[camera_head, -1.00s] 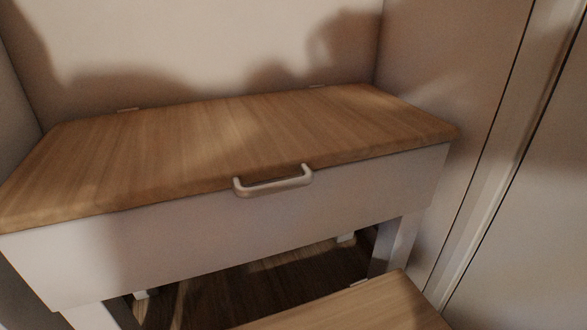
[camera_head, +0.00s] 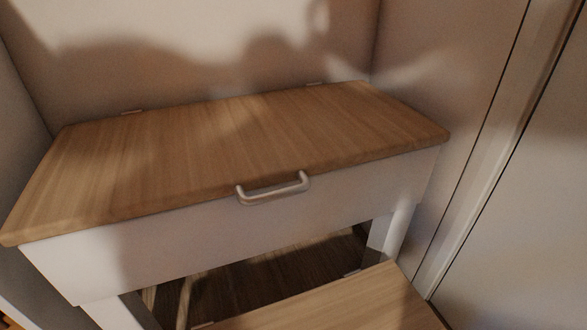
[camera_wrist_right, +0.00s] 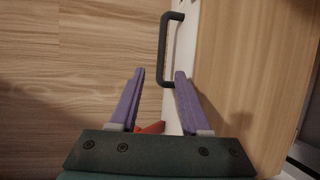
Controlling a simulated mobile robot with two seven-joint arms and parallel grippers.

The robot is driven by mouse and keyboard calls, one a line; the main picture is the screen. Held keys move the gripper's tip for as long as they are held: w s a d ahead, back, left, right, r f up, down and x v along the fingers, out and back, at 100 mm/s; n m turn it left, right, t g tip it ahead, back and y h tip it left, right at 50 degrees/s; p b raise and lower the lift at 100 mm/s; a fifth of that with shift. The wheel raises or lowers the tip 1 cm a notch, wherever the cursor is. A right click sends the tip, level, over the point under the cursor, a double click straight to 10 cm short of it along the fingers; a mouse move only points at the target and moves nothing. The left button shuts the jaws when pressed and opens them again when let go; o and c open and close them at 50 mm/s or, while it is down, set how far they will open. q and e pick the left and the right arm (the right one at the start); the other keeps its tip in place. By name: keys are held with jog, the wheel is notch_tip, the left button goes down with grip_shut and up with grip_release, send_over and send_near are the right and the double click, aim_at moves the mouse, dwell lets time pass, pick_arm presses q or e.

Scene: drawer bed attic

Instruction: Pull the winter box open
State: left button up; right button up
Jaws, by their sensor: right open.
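A box with a wooden lid (camera_head: 240,140) and a white front (camera_head: 180,235) stands on white legs in the head view, its lid shut. A pale metal bar handle (camera_head: 273,190) sits at the lid's front edge. No label marks it as the winter box. In the right wrist view my right gripper (camera_wrist_right: 160,72) is open, with purple fingers. A dark bar handle (camera_wrist_right: 164,48) on a white strip lies just beyond and partly between its fingertips; contact cannot be told. Whether this is the same handle is unclear. My left gripper is in neither view.
A second, lower wooden top (camera_head: 335,305) lies in front of and below the box. A wall stands behind the box, and a tall panel (camera_head: 530,190) is at the right. A small red thing (camera_wrist_right: 151,128) shows between the fingers in the wrist view.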

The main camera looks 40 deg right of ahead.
pick_arm(q)
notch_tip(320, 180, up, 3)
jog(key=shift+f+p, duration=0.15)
jog(key=shift+p, duration=0.65)
pick_arm(e)
jog(key=v, duration=0.3)
jog(key=shift+r, duration=0.25)
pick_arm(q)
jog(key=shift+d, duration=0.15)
pick_arm(e)
jog(key=w+r+n+h+p, duration=0.1)
jog(key=w+r+n+p, duration=0.4)
jog(key=r+p, duration=1.2)
jog(key=w+r+n+p, duration=0.2)
jog(key=r+n+p, duration=0.75)
jog(key=r, duration=1.25)
jog(key=w+r+n+h+p, duration=0.1)
jog(key=w+r+n+p, duration=0.3)
jog(key=r+p, duration=1.4)
pick_arm(q)
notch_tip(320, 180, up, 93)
jog(key=p, duration=4.8)
pick_arm(e)
notch_tip(320, 180, up, 60)
jog(key=d+n+h, duration=0.1)
jog(key=n, duration=0.2)
jog(key=shift+w+d+n+h, duration=0.15)
jog(key=shift+w+n+h, duration=0.15)
jog(key=shift+n, duration=0.05)
